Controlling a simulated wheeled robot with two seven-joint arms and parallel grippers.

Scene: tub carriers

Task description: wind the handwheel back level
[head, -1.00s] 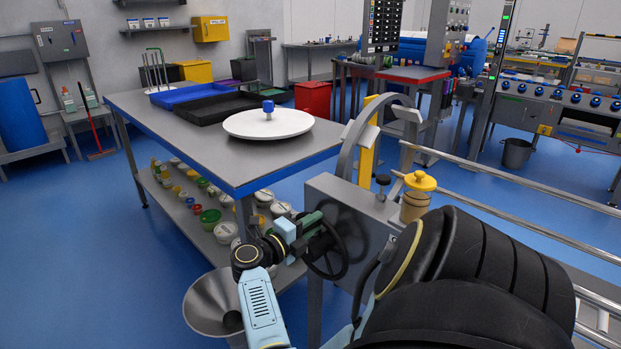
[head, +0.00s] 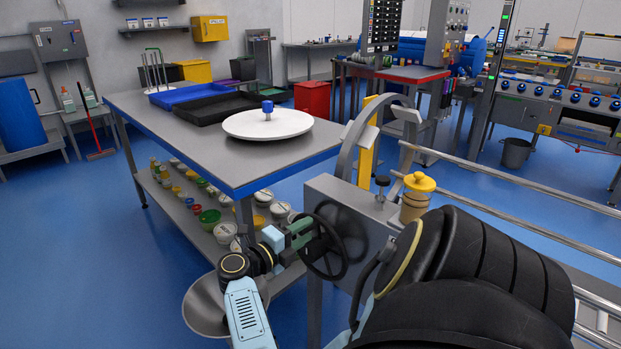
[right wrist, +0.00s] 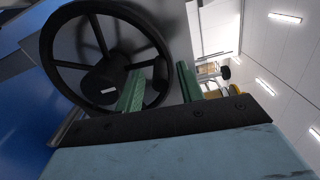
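The black spoked handwheel (head: 327,245) is on the near side of a grey metal housing (head: 350,207). In the right wrist view the handwheel (right wrist: 88,72) fills the upper left, with a dark hub. My right gripper (head: 299,236) is at the wheel's left side. In the right wrist view its two green fingers (right wrist: 160,86) stand well apart, with the right part of the rim seen between them. I cannot tell whether either finger touches the rim. My left gripper is not in view.
A grey metal funnel-shaped bowl (head: 203,313) is partly hidden behind my right arm. A steel table (head: 190,140) holding a white disc (head: 267,125) stands beyond. Metal rails (head: 520,183) extend right. Blue floor is open at left.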

